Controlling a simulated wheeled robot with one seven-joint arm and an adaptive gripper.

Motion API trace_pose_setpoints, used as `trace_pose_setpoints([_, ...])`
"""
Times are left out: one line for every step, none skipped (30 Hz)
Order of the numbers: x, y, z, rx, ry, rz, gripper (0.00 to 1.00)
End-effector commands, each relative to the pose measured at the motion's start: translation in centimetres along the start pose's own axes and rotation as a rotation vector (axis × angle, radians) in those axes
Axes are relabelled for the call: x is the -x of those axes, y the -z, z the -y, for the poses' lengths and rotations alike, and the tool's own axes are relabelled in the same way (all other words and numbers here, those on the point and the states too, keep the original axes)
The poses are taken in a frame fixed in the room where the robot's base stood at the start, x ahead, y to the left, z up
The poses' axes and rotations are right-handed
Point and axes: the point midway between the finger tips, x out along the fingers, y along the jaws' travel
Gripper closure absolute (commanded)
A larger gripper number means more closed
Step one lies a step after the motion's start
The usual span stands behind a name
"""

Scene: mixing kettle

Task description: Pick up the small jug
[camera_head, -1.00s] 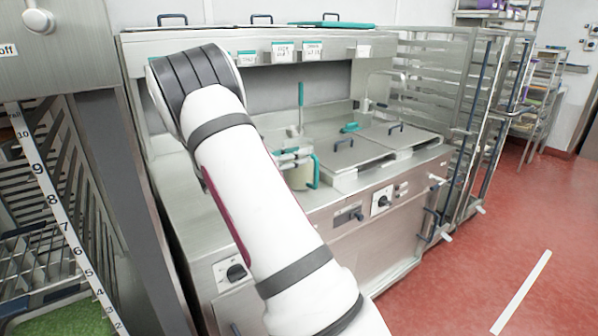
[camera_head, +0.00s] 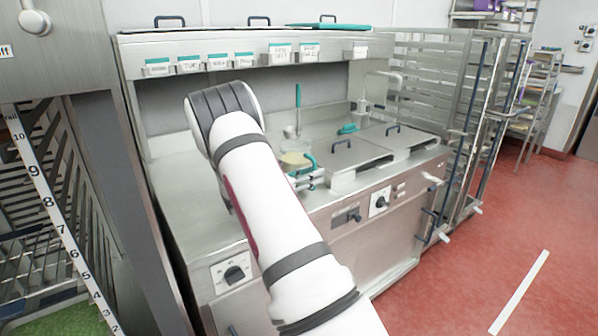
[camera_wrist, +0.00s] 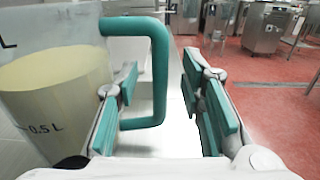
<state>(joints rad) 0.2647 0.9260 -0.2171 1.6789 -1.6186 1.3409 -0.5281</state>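The small jug (camera_head: 291,160) stands on the steel counter, its lower part hidden by my arm and gripper in the head view. In the wrist view the jug (camera_wrist: 55,95) fills the left side. It is see-through, holds pale yellow liquid and shows a 0.5 L mark. Its teal handle (camera_wrist: 159,70) faces my gripper (camera_wrist: 165,100). My gripper is open, with teal pads. The handle's upright bar is between the fingers, and the left finger appears to be inside the handle loop. A gap shows between the bar and the right finger. The gripper (camera_head: 311,179) also shows in the head view.
A teal-handled utensil (camera_head: 298,108) stands upright behind the jug. Closed steel lids (camera_head: 345,153) lie to its right. A labelled shelf (camera_head: 215,48) overhangs the counter's back. A wire rack (camera_head: 440,100) stands at the right, with open red floor (camera_head: 500,220) before it.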

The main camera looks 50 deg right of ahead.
Motion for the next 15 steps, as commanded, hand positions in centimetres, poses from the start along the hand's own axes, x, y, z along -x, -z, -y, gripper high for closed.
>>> trace_pose_setpoints([-0.65, -0.01, 0.01, 0.0, 0.001, 0.0, 0.64])
trace_pose_setpoints([-0.95, -0.02, 0.0, 0.0, 0.001, 0.0, 0.64])
trace_pose_setpoints([-1.27, -0.02, 0.0, 0.0, 0.0, 0.001, 0.64])
trace_pose_setpoints([-1.42, -0.01, -0.01, 0.0, 0.0, 0.0, 0.64])
trace_pose_setpoints([-1.53, 0.0, -0.02, 0.0, 0.0, 0.0, 0.64])
trace_pose_setpoints([-1.6, 0.01, -0.03, 0.0, -0.001, 0.0, 0.64])
trace_pose_setpoints([-1.62, 0.01, -0.04, 0.0, -0.001, 0.0, 0.64])
trace_pose_setpoints([-1.62, 0.01, -0.04, 0.0, -0.001, 0.0, 0.64])
trace_pose_setpoints([-1.61, 0.02, -0.05, 0.0, -0.001, 0.0, 0.64])
trace_pose_setpoints([-1.6, 0.02, -0.05, 0.0, -0.001, 0.0, 0.64])
trace_pose_setpoints([-1.6, 0.01, -0.04, 0.0, -0.001, 0.0, 0.64])
trace_pose_setpoints([-1.6, 0.01, -0.04, 0.0, -0.001, 0.0, 0.64])
trace_pose_setpoints([-1.6, 0.01, -0.04, 0.0, -0.001, 0.0, 0.71])
trace_pose_setpoints([-1.59, 0.01, -0.04, 0.0, -0.001, 0.0, 0.78])
trace_pose_setpoints([-1.59, 0.01, -0.04, 0.0, -0.001, 0.0, 0.87])
